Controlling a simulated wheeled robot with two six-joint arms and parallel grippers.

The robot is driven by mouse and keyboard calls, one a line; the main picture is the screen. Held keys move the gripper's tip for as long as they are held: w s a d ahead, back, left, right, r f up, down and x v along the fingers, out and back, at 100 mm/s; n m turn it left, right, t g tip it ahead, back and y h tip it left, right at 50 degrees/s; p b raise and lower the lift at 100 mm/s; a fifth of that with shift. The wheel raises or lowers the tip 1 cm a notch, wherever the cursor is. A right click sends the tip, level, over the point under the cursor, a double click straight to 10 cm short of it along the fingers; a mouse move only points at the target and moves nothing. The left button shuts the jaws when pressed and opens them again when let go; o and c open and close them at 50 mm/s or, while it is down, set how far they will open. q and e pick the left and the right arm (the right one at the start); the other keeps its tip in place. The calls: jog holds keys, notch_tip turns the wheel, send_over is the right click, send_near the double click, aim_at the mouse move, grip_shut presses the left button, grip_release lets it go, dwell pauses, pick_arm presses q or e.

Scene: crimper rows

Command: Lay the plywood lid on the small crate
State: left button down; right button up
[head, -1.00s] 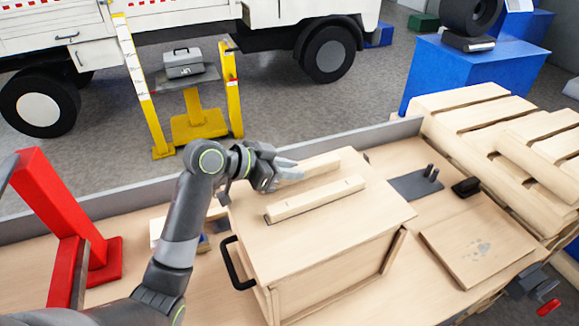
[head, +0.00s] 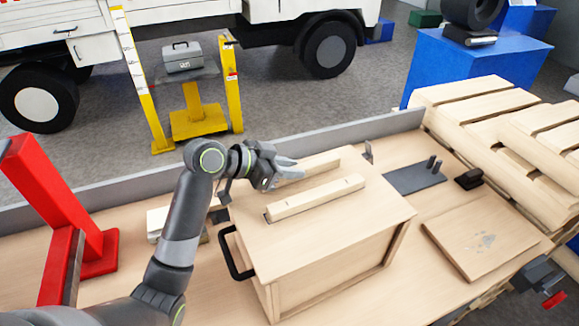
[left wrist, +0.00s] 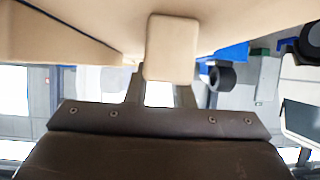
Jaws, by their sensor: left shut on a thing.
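The plywood lid (head: 318,222), a pale board with two wooden battens on top, is over the small crate (head: 335,277). It covers the crate's opening, and its near edge runs roughly along the crate's front wall. I cannot tell whether it touches the rim all round. My left gripper (head: 287,170) is shut on the left end of the far batten (head: 318,171). In the left wrist view the batten's end (left wrist: 172,48) sits between the fingers. A black handle (head: 233,256) shows on the crate's left side. My right gripper is not in view.
A red stand (head: 50,190) is at the left. A flat wooden board (head: 480,240), a grey plate with pegs (head: 415,178) and a small black block (head: 468,180) lie to the right. A grey ledge (head: 310,138) bounds the bench (head: 365,312) at the back.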

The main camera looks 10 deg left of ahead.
pick_arm(q)
jog(key=shift+f, duration=0.3)
jog(key=c, duration=1.2)
grip_release()
jog(key=shift+o, duration=0.2)
jog(key=b+v, duration=0.2)
jog(key=v, duration=0.9)
jog(key=shift+w+a, duration=0.1)
jog(key=shift+s+a+r, duration=0.2)
jog(key=shift+s+a, duration=0.1)
